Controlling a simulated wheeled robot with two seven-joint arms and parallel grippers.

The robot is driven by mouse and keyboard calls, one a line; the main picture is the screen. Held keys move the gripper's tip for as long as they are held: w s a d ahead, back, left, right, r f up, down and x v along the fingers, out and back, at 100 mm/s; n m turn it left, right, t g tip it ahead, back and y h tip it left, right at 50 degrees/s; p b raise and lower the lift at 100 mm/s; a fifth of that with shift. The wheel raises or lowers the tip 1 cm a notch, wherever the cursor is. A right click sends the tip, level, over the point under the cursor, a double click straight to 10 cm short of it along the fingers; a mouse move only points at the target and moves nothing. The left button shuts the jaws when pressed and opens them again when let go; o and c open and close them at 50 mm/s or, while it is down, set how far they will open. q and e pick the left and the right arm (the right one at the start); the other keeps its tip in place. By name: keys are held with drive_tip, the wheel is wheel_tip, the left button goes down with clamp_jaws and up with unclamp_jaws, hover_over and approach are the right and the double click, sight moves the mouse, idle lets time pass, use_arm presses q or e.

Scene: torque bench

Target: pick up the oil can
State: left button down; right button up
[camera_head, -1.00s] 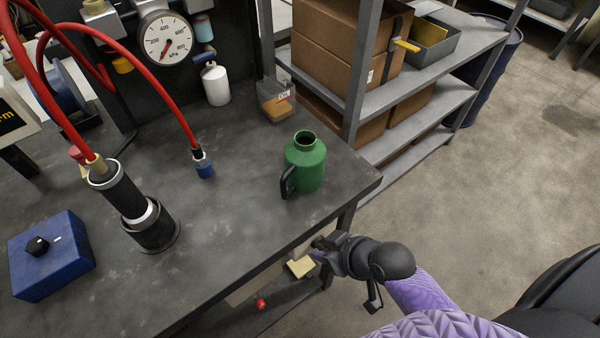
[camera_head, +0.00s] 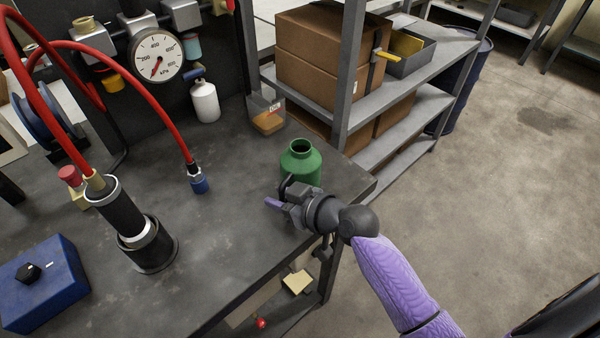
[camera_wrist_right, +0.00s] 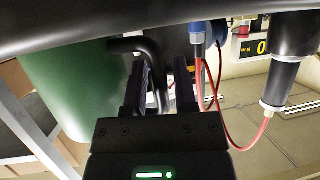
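The green oil can (camera_head: 301,163) stands upright on the bench near its right corner, its open neck facing up. My right gripper (camera_head: 281,195) is at the near side of the can, at its handle, and hides the can's lower part. In the right wrist view the can's green body (camera_wrist_right: 75,80) fills the left side. Its black handle (camera_wrist_right: 152,62) runs between the two fingers of my right gripper (camera_wrist_right: 162,80). The fingers are apart, with a gap beside the handle. My left gripper is in neither view.
On the bench (camera_head: 225,235) stand a black cylindrical tool (camera_head: 130,215) with a red hose, a blue box (camera_head: 42,283), a blue-tipped hose end (camera_head: 199,183) and a small bin (camera_head: 267,117). A shelf rack (camera_head: 405,105) with cartons stands behind at right.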

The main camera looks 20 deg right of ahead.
drive_tip(key=shift+x, duration=0.8)
drive_tip(key=shift+c, duration=0.3)
clamp_jaws()
idle(0.5)
